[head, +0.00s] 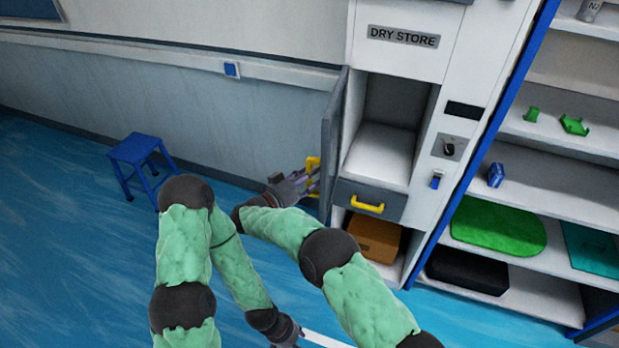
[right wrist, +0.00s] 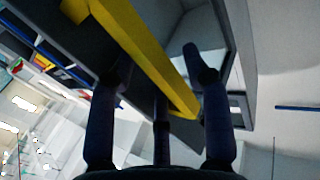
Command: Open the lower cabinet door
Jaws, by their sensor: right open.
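The lower cabinet door (head: 331,135) is a grey panel standing swung open to the left, and the cabinet's inside shows. Its yellow handle (head: 313,164) is on the door's left side. My right gripper (head: 306,184) is at this handle. In the right wrist view, the handle (right wrist: 146,55) runs slantwise between the two spread dark fingers of my right gripper (right wrist: 160,75). I cannot tell whether a finger touches it. My left gripper (head: 289,334) is low at the bottom edge, away from the door, its fingers unclear.
Inside the cabinet are a grey drawer (head: 350,196) with a yellow handle and an orange-brown box (head: 374,238) below. A blue stool (head: 138,151) stands by the wall at left. An open shelf unit (head: 530,180) is at right. Blue floor is free left of the door.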

